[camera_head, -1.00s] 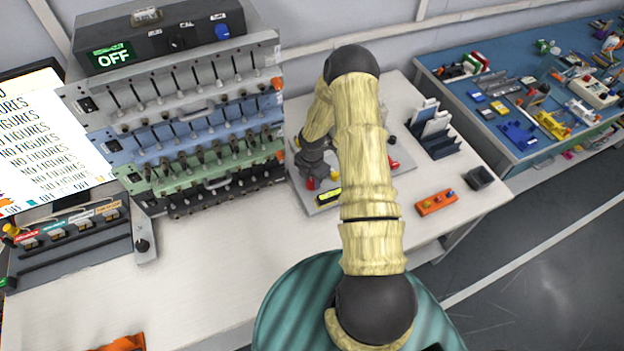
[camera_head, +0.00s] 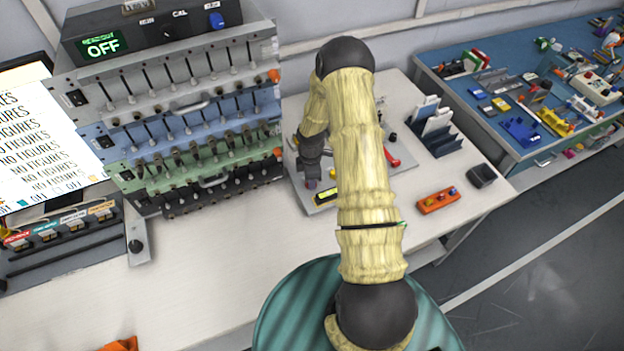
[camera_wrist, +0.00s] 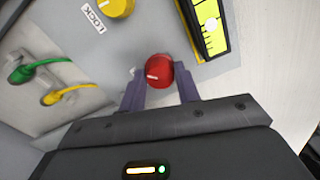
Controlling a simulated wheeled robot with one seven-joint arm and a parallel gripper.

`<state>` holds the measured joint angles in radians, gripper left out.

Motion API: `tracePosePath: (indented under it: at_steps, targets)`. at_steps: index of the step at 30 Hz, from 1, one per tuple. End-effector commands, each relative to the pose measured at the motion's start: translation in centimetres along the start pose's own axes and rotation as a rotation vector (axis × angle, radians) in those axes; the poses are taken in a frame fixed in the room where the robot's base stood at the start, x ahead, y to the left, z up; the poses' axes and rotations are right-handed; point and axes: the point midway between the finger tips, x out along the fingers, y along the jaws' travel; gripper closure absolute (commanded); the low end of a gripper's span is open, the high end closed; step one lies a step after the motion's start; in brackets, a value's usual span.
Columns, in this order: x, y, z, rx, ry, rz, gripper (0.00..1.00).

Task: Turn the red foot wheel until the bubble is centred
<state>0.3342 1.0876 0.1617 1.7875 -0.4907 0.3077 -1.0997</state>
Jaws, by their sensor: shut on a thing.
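The red foot wheel (camera_wrist: 158,70) with a white mark on its top sits between the two dark fingers of my gripper (camera_wrist: 160,88) in the wrist view. My gripper is shut on it. A yellow-green level vial (camera_wrist: 213,42) in a dark frame lies to the wheel's right; its pale bubble (camera_wrist: 211,24) shows near the upper edge. The vial's top end is cut off, so I cannot tell whether the bubble is centred. In the head view the vial (camera_head: 325,196) lies on the plate beside my gripper (camera_head: 311,182), which hides the wheel.
A yellow knob (camera_wrist: 116,5) and a LOCK label (camera_wrist: 93,18) are near the wheel. Green (camera_wrist: 22,73) and yellow (camera_wrist: 52,98) cables are at left. A stacked switch rack (camera_head: 190,120) stands left of the plate. An orange box (camera_head: 437,201) and a dark card holder (camera_head: 436,140) stand right.

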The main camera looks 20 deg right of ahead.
Motion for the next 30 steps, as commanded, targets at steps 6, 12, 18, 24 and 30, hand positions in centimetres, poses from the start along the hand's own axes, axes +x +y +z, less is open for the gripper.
tracePosePath:
  at_steps: [6, 12, 18, 24, 30]
  targets:
    - [0.1, 0.23, 0.04, 0.207, 0.001, 0.006, 0.9]
    - [0.07, 0.22, 0.19, 0.4, 0.003, 0.006, 0.9]
    - [0.06, 0.17, 0.2, 0.589, 0.002, 0.004, 0.9]
    - [0.07, 0.15, 0.19, 0.779, 0.002, 0.003, 0.9]
    - [0.02, 0.18, 0.17, 0.969, 0.003, 0.004, 0.9]
